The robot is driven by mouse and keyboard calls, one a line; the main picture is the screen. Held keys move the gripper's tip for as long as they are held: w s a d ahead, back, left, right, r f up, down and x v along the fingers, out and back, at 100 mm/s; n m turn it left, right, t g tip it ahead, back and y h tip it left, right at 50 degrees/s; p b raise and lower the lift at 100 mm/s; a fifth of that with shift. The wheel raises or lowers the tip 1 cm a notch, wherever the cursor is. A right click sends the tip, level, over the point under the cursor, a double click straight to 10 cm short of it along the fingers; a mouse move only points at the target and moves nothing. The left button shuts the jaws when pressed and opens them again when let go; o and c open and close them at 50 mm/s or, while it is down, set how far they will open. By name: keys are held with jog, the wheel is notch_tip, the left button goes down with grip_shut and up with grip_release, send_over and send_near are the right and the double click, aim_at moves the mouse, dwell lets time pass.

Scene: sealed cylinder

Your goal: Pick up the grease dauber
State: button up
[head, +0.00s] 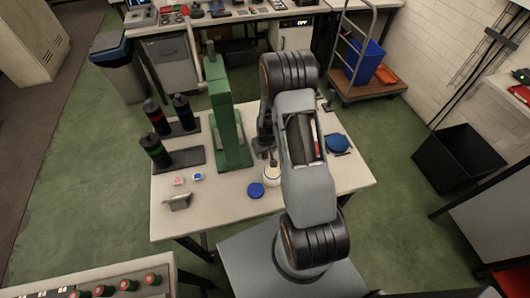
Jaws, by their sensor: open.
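A small whitish pot (271,175) stands on the white table just left of my arm, beside the foot of the green press. A thin dark stem (273,160) rises from it, which may be the grease dauber; it is too small to be sure. My gripper (267,153) points down close above the pot and stem, partly hidden by my own arm. Its jaws are open, and I see nothing held between them. Whether the stem lies between the fingers cannot be told.
The green press (222,120) stands close left of my gripper. A blue lid (256,190), a metal bracket (177,201) and dark cylinders on a plate (180,160) are on the table. A blue round item (337,143) lies right of my arm.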

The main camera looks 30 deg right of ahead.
jog(key=c, duration=1)
jog(key=shift+r, duration=0.1)
jog(key=shift+r+b, duration=0.45)
jog(key=shift+r, duration=0.1)
jog(key=s+d+r+b, duration=0.2)
jog(key=d+r+b, duration=0.2)
jog(key=d+r, duration=0.7)
jog(key=d, duration=0.3)
jog(key=shift+r, duration=0.4)
